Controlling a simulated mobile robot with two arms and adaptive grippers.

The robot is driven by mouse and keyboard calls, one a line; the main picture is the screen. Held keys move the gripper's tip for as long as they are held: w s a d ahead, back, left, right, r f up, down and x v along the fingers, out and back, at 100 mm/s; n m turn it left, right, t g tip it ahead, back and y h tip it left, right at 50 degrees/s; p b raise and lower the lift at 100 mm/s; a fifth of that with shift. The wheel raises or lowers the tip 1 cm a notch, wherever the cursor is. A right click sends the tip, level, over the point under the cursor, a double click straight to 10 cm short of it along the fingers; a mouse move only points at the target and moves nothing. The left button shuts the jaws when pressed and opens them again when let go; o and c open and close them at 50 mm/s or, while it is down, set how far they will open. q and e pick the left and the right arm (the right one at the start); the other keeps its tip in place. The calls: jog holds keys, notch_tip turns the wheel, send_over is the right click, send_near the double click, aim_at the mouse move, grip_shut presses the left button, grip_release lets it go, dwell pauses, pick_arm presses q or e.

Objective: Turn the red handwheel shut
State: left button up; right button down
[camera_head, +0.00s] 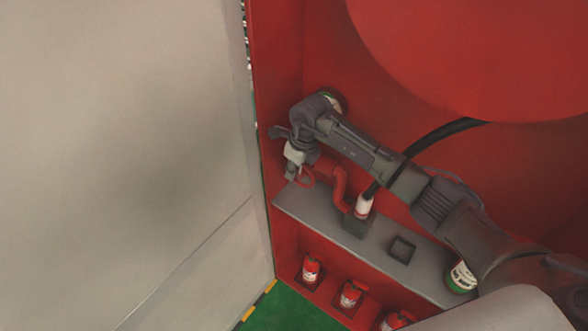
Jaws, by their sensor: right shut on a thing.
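The gripper hides part of the ring, and the fingertips are small in the view. My left gripper is not in view.
A bent red pipe (340,188) and a red-and-white bottle (363,206) with a black hose (436,137) stand close to the right of the handwheel. Several red extinguishers (311,268) sit below the grey shelf (327,212). A large pale panel (110,150) fills the left.

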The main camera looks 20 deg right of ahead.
jog(key=c, duration=1.1)
grip_release()
jog(key=r, duration=0.4)
jog(key=s+d+r, duration=0.1)
jog(key=r, duration=0.2)
jog(key=s+r, duration=0.1)
jog(key=r, duration=0.3)
jog(key=shift+d+r, duration=0.3)
jog(key=shift+r, duration=0.05)
